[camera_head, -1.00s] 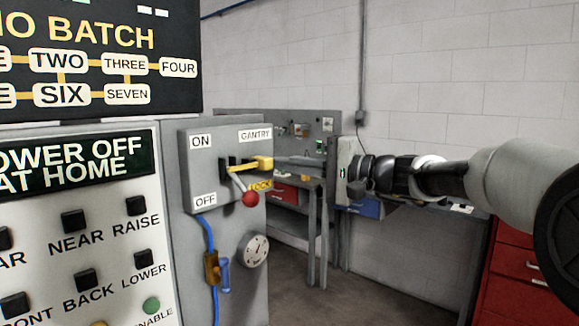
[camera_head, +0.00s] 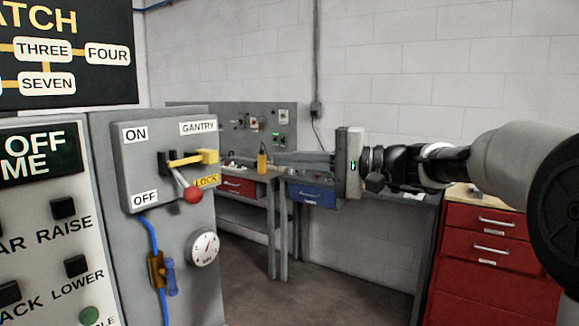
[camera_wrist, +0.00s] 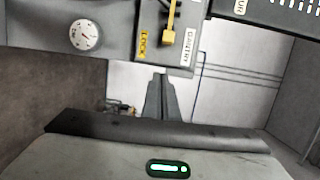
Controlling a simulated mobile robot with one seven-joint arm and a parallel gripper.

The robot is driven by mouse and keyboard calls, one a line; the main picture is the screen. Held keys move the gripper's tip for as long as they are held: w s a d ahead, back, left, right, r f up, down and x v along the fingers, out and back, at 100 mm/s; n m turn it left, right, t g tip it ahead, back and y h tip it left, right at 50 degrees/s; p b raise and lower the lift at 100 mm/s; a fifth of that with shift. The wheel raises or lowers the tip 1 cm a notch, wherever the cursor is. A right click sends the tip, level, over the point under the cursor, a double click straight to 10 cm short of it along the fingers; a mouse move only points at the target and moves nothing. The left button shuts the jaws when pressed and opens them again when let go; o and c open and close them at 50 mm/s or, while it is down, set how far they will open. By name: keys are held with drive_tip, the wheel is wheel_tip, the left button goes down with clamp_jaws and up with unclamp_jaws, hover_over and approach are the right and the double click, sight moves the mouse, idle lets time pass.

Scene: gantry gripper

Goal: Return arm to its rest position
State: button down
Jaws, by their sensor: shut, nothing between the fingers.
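My gripper (camera_head: 281,158) extends left from my arm in the head view, its fingers together and empty. The fingertips are to the right of the grey gantry switch box (camera_head: 150,145) and apart from it. The box carries ON, OFF, GANTRY and LOCK labels, a lever with a red knob (camera_head: 193,195) and a yellow lock piece (camera_head: 197,159). The knob hangs low, beside the LOCK label. In the wrist view my closed fingers (camera_wrist: 160,80) point towards the box (camera_wrist: 146,35), which appears upside down with its yellow piece (camera_wrist: 170,22).
A button panel (camera_head: 45,225) stands at the left under a dark batch board (camera_head: 60,55). A dial (camera_head: 204,249) and blue cable (camera_head: 153,240) are below the switch box. A workbench (camera_head: 230,212) stands behind my gripper. A red drawer cabinet (camera_head: 490,265) is at right. Floor between is clear.

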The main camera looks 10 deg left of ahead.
drive_tip(key=s+d+f+h, duration=0.6)
drive_tip(key=s+f+h, duration=0.2)
drive_tip(key=s+f, duration=0.5)
drive_tip(key=s+d+f+n+t+h, duration=0.1)
drive_tip(key=s+d+f+h, duration=0.5)
drive_tip(key=d, duration=0.4)
drive_tip(key=s+d+f+n+t+h, duration=0.1)
drive_tip(key=s+d+f+t+h, duration=0.2)
drive_tip(key=s+d, duration=0.7)
wheel_tip(320, 180, up, 13)
drive_tip(key=w+g+p, duration=0.1)
drive_tip(key=p, duration=1.3)
drive_tip(key=shift+w+d, duration=0.2)
drive_tip(key=shift+d, duration=0.2)
